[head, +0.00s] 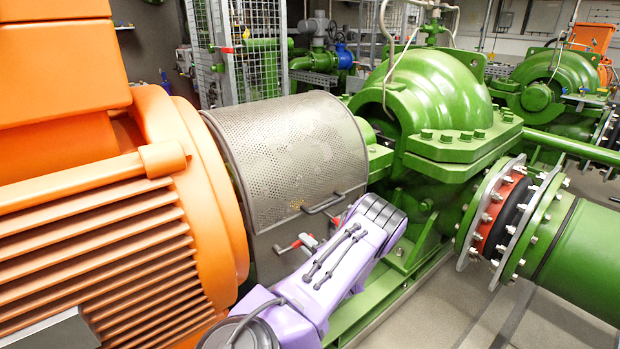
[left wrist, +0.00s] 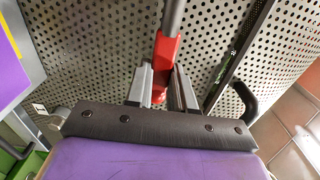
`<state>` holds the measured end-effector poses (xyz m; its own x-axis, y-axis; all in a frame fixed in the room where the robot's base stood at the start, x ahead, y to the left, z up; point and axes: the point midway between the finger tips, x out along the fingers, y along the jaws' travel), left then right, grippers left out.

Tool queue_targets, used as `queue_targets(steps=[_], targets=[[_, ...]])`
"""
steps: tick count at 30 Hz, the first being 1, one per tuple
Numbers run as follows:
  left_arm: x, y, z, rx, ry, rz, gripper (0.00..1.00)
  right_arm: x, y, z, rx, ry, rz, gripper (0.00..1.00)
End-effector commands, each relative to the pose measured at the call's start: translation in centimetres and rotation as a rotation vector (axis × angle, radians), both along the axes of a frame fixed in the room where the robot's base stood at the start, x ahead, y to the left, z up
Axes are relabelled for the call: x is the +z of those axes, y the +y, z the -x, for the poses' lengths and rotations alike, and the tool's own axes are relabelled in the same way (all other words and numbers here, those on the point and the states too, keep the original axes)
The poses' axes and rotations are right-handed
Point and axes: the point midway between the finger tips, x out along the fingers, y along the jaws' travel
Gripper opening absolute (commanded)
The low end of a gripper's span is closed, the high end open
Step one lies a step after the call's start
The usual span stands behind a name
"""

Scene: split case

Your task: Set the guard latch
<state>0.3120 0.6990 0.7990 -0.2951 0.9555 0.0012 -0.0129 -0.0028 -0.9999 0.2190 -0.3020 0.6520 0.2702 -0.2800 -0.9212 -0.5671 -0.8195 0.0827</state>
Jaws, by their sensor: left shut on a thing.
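The guard is a perforated grey metal cover (head: 290,150) between the orange motor and the green pump. The guard latch (head: 290,246), a small lever with red parts, is on its lower front side. In the left wrist view, the latch's red part (left wrist: 166,52) continues into a grey bar, with the perforated sheet (left wrist: 90,55) behind. My left gripper (left wrist: 162,84) is shut on the red part, one metal finger on each side. In the head view my purple arm hides most of the gripper and some of the latch. My right gripper is in neither view.
A dark handle (head: 323,204) sticks out of the guard just above the latch; it also shows at the right in the left wrist view (left wrist: 244,100). The orange motor (head: 110,220) is close on the left. The green pump (head: 440,100) and its flanged pipe (head: 585,260) stand right.

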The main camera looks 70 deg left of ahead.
Motion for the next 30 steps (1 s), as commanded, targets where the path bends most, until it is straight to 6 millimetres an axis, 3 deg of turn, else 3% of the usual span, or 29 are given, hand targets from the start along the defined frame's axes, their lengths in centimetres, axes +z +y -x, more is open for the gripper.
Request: queue_targets(steps=[4, 5, 6, 7, 17, 30], targets=[[-0.2, -0.1, 0.1, 0.001, 0.006, 0.005, 0.0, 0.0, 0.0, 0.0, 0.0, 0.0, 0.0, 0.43], [-0.2, -0.1, 0.1, 0.001, 0.006, 0.005, 0.29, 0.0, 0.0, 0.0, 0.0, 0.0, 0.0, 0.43], [-0.2, -0.1, 0.1, 0.001, 0.006, 0.005, 0.42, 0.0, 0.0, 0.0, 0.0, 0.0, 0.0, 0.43], [-0.2, -0.1, 0.1, 0.001, 0.005, 0.005, 0.49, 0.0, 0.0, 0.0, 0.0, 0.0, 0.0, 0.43], [-0.2, -0.5, -0.3, -0.003, 0.002, 0.003, 0.49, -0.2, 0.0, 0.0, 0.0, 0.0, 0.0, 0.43], [-0.3, -9.1, -2.9, -0.002, 0.002, 0.003, 0.49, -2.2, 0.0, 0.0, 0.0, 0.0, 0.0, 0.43]])
